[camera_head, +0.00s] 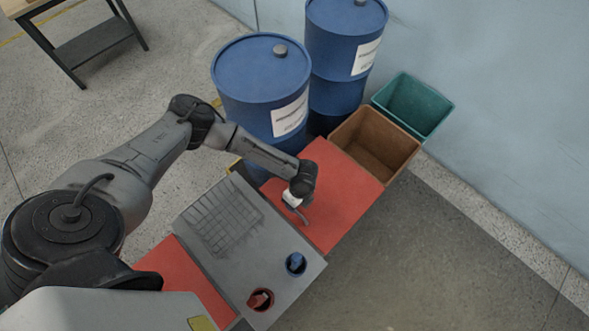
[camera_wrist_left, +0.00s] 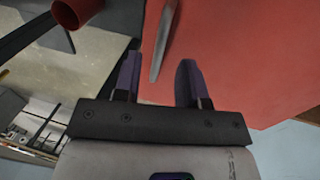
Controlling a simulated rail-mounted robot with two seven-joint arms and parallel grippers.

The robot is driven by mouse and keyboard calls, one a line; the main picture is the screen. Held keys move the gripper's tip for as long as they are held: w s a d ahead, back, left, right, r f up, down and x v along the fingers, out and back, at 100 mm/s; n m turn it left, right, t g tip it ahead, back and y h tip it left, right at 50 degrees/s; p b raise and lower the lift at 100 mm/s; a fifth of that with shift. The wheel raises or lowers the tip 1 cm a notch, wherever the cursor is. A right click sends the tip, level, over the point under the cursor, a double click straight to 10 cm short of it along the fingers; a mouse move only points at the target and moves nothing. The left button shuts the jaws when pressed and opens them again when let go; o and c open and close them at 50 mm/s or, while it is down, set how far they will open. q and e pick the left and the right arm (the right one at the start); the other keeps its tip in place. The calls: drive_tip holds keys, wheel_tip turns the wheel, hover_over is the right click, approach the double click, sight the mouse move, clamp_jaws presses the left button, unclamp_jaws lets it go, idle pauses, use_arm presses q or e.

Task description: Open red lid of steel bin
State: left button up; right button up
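A flat red lid (camera_head: 345,190) lies level in the middle of the head view and looks closed. The steel bin under it is mostly hidden. A thin grey handle (camera_head: 303,216) is on the lid near its left edge. My left gripper (camera_head: 293,200) is over this handle, and its fingers are hard to make out there. In the left wrist view, the two dark fingers of the left gripper (camera_wrist_left: 158,80) are spread apart. The handle (camera_wrist_left: 162,45) extends into the gap between them, in front of the red lid (camera_wrist_left: 245,60). My right gripper is not in view.
A grey top (camera_head: 225,235) with a grid holds a red cup (camera_head: 260,300) and a blue cup (camera_head: 295,264). Another red panel (camera_head: 190,280) is at its left. Two blue drums (camera_head: 262,80), a brown bin (camera_head: 375,145) and a green bin (camera_head: 413,105) stand behind. Floor at right is clear.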

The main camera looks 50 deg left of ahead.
use_arm(q)
drive_tip(key=shift+s+f, duration=0.2)
drive_tip(key=shift+f, duration=0.6)
drive_tip(key=shift+s+f, duration=0.15)
drive_tip(key=shift+f, duration=0.6)
clamp_jaws()
